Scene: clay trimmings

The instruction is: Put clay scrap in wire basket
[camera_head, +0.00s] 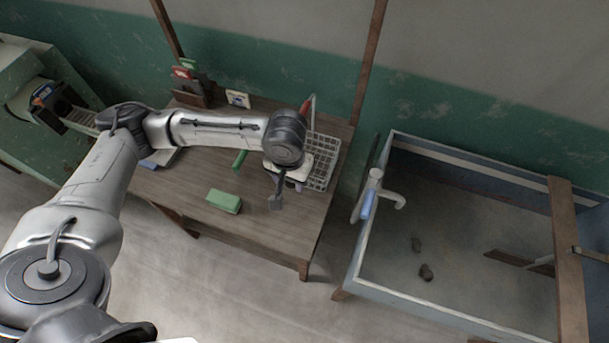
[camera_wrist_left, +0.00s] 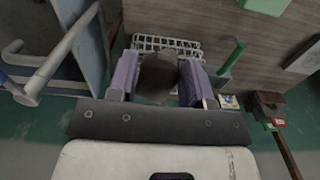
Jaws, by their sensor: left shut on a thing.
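My left gripper (camera_head: 287,188) is over the right part of the wooden table, beside the wire basket (camera_head: 324,160). In the left wrist view its two purple fingers (camera_wrist_left: 158,82) are shut on a brown-grey clay scrap (camera_wrist_left: 158,72). The white wire basket (camera_wrist_left: 180,43) shows behind the scrap and fingers there. In the head view the gripper and wrist cover part of the basket, so the scrap's height over it is hard to tell. My right gripper is not in view.
A green block (camera_head: 224,201) lies near the table's front edge, with a green cylinder (camera_head: 239,160) behind it. A red upright object (camera_head: 308,104) stands behind the basket. A tap (camera_head: 376,188) stands at the large basin's left edge.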

